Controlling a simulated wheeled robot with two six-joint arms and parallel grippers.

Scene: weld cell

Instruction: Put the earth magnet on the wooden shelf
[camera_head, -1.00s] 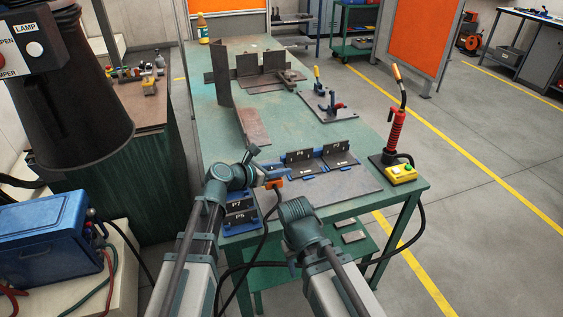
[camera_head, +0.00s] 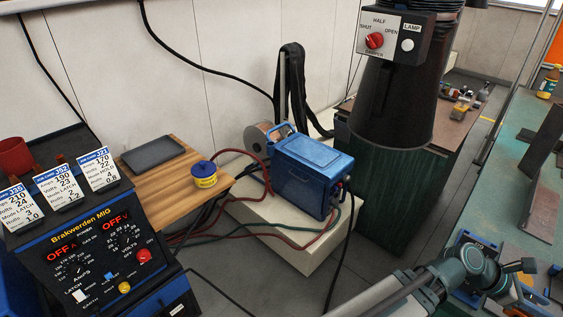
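The wooden shelf (camera_head: 220,184) is on the left, beside the welding machine. A dark tray and a small tin stand on it, with bare wood at its front and right. My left gripper (camera_head: 515,284) is at the lower right, over the green table's near end and far from the shelf. A small orange piece (camera_head: 527,281), perhaps the earth magnet, is at its fingers. It is too small and partly hidden to tell whether the fingers are closed on it. My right gripper is out of view.
The dark tray (camera_head: 153,154) and blue-yellow tin (camera_head: 205,174) take up part of the shelf. The welding machine (camera_head: 95,255) stands in front. A blue box (camera_head: 312,172) sits on a pale block with hoses. A fume hood (camera_head: 395,105) hangs between shelf and green table (camera_head: 510,145).

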